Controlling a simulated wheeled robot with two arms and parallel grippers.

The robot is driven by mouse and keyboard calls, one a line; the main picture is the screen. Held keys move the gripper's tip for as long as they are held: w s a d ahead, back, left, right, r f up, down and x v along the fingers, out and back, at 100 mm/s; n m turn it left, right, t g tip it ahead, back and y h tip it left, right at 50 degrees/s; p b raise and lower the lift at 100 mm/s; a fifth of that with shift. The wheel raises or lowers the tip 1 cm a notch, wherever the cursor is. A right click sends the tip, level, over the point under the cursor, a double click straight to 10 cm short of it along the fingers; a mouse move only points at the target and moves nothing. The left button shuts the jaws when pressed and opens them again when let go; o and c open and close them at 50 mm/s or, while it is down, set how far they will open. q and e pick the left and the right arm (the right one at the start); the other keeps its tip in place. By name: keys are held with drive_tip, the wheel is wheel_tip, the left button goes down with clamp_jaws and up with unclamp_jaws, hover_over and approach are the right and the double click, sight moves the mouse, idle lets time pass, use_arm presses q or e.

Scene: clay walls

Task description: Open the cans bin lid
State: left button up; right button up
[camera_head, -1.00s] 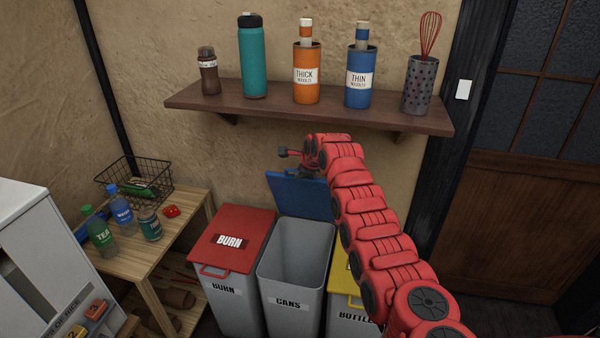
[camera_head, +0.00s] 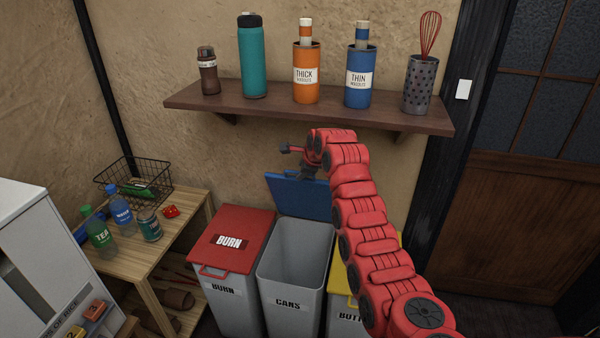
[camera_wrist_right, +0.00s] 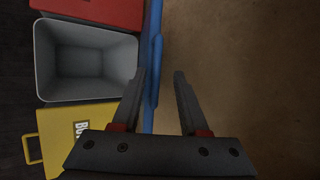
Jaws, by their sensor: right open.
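The cans bin (camera_head: 290,290) is a grey bin with a "CANS" label, standing between two other bins. Its blue lid (camera_head: 300,197) is raised, standing up at the back near the wall, and the empty-looking inside shows. In the right wrist view the lid (camera_wrist_right: 154,60) appears edge-on beside the open bin (camera_wrist_right: 88,62). My right gripper (camera_head: 298,160) is at the top of the lid; in the wrist view its fingers (camera_wrist_right: 161,85) are apart, with the lid's edge by the left finger. I cannot tell whether they touch. My left gripper is not in view.
The burn bin (camera_head: 232,240) with a shut red lid is on the left, the yellow-lidded bottles bin (camera_wrist_right: 85,135) on the right. A wall shelf (camera_head: 310,107) with bottles and canisters hangs above my right arm. A wooden table (camera_head: 150,255) stands left.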

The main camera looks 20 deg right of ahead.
drive_tip(key=p+v, duration=0.2)
drive_tip(key=v, duration=1.2)
drive_tip(key=shift+s+r, duration=0.15)
drive_tip(key=shift+r, duration=0.1)
